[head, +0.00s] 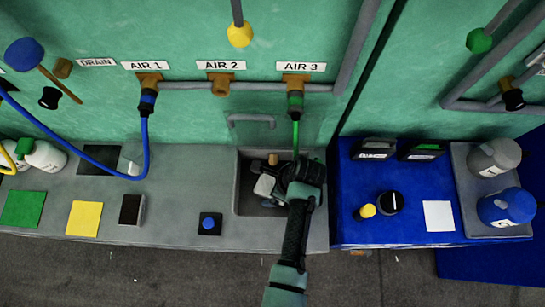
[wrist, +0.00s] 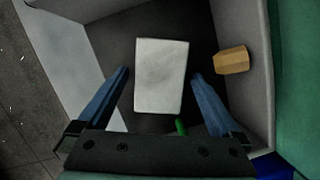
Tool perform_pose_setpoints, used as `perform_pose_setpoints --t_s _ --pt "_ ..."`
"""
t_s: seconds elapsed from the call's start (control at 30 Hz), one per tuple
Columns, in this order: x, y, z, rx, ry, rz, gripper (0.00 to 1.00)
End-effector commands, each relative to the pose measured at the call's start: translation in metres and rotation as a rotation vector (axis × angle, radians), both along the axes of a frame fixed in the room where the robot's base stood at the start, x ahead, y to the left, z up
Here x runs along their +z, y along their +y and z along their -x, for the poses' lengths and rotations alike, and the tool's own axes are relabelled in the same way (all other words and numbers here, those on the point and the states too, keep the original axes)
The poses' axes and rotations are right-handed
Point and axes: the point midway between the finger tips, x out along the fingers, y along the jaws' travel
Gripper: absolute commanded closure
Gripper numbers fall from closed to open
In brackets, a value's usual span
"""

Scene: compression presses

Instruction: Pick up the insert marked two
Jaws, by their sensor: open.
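A pale grey rectangular block (wrist: 161,76) lies in a grey basin (wrist: 244,107). No number can be read on it, so I cannot tell whether it is the insert marked two. My gripper (wrist: 160,74) is open, with one blue finger on each side of the block in the wrist view and gaps on both sides. How far the fingertips are above it I cannot tell. In the head view, my gripper (head: 283,184) reaches into the basin (head: 240,203) over the block (head: 265,186) and partly hides it.
A tan faceted plug (wrist: 231,60) is in the basin, right of the block. A green hose (head: 295,135) hangs from AIR 3 behind my gripper. Basin walls enclose the space. A blue button box (head: 209,223) stands left; a blue table (head: 350,225) with bottles stands right.

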Motion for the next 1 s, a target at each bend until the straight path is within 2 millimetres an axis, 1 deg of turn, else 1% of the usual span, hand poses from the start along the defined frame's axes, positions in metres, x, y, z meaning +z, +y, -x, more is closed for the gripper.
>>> perform_pose_setpoints --t_s 0.07,0.1,0.17,0.2,0.27,0.3,0.47,0.6,1.0 --pt "0.0 0.0 0.0 0.0 0.0 0.0 0.02" --pt "0.0 0.0 0.0001 0.0 0.0 0.0 0.09" --pt "0.0 0.0 0.0001 0.0 0.0 0.0 0.2" --pt "0.0 0.0 0.0001 0.0 0.0 0.0 0.27" --pt "0.0 0.0001 0.0002 0.0 0.001 0.0 0.38" --pt "0.0 0.0001 0.0002 0.0 0.001 0.0 0.45" --pt "0.0 0.0001 0.0002 0.0 0.001 0.0 0.74" --pt "0.0 0.0 0.0003 0.0 0.001 0.0 0.99" --pt "0.0023 0.0002 -0.0004 0.0 -0.001 -0.001 1.0"
